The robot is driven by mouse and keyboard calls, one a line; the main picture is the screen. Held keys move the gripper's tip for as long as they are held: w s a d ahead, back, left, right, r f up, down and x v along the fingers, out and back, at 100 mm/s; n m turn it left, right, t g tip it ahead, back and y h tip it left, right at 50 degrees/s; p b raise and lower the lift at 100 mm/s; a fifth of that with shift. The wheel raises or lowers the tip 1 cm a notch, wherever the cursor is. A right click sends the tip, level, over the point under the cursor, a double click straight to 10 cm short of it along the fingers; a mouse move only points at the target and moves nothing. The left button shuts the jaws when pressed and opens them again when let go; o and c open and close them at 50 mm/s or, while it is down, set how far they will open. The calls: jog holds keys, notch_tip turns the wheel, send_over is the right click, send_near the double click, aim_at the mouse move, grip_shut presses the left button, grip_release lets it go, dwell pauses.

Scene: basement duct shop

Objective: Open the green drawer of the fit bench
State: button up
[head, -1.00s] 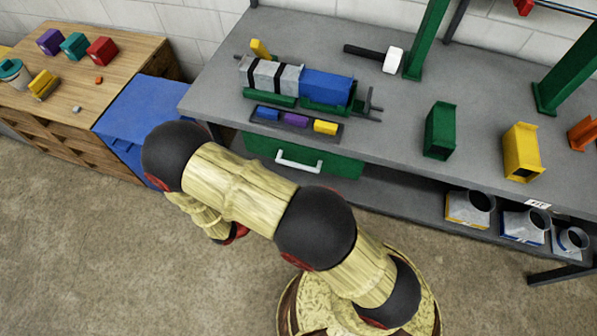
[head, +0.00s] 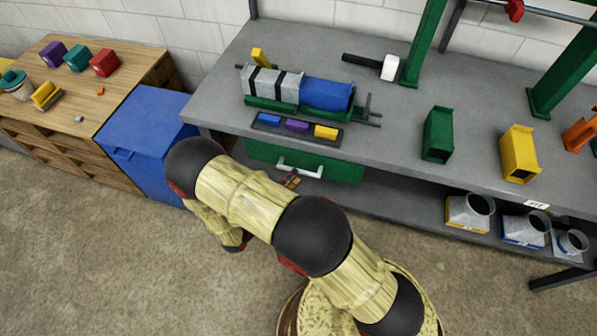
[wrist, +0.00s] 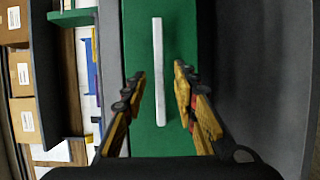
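The green drawer (head: 337,168) is set under the fit bench top and looks closed in the head view. Its white bar handle (head: 301,168) runs across the front. In the wrist view the handle (wrist: 158,60) stands upright in the picture against the green drawer front (wrist: 180,25). My gripper (wrist: 160,76) is open, with one finger on each side of the handle. I see no finger touching it, and the depth between fingertips and handle is hard to tell. In the head view my gripper (head: 291,179) shows at the handle, partly hidden by my arm.
The fit bench (head: 400,115) carries a clamp with a blue block, a parts tray (head: 270,130), a mallet (head: 390,67) and green and yellow ducts. Duct pieces sit on its lower shelf. The floor in front is clear.

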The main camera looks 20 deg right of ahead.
jog(key=shift+x, duration=2)
grip_shut()
